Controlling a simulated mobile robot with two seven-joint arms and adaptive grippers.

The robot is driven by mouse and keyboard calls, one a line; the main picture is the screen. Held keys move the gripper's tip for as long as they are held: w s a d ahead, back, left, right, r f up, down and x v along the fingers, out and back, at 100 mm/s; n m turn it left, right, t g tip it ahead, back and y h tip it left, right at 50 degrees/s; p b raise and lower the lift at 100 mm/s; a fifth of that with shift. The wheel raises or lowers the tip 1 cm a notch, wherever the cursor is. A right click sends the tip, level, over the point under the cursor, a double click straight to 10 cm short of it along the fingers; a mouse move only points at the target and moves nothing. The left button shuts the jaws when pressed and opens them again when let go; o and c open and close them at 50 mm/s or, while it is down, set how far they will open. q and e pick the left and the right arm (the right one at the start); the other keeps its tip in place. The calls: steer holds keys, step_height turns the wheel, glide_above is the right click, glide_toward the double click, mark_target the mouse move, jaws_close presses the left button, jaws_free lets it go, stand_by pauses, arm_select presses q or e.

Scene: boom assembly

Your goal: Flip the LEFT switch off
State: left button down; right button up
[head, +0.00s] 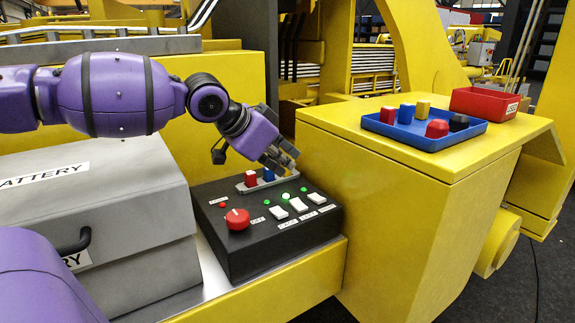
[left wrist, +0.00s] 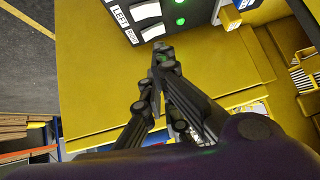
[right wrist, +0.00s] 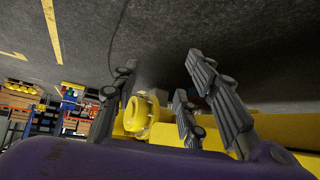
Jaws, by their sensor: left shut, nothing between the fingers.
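The black control box (head: 265,250) has a red knob (head: 238,219), several white rocker switches and green lamps. In the left wrist view a label reading LEFT (left wrist: 120,14) sits beside a white switch (left wrist: 146,11), with another white switch (left wrist: 153,32) nearer the panel's end. In the head view the labels are too small to read surely; the middle white switch (head: 298,204) appears to be the LEFT one. My left gripper (head: 286,162) is shut and empty, above the box's back edge, apart from the switches. My right gripper (right wrist: 158,72) is open and empty, away from the box.
A grey battery case (head: 100,195) stands left. A blue tray (head: 400,136) with blocks and a red bin (head: 480,103) sit on the yellow housing (head: 400,190) at right.

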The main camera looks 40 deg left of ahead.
arm_select(q)
steer(key=b, duration=0.3)
glide_above(298, 204)
steer(key=s, duration=0.2)
steer(key=f, duration=0.5)
steer(key=shift+w, duration=0.25)
steer(key=shift+b+x, duration=0.5)
steer(key=shift+x, duration=0.6)
steer(key=shift+a+f, duration=0.1)
steer(key=shift+f, duration=0.25)
steer(key=shift+a+f, duration=0.1)
steer(key=shift+f, duration=0.65)
arm_select(e)
steer(key=f, duration=0.2)
steer(key=d+f, duration=0.1)
steer(key=f, duration=0.1)
steer(key=shift+s+d+f, duration=0.1)
steer(key=shift+s, duration=0.2)
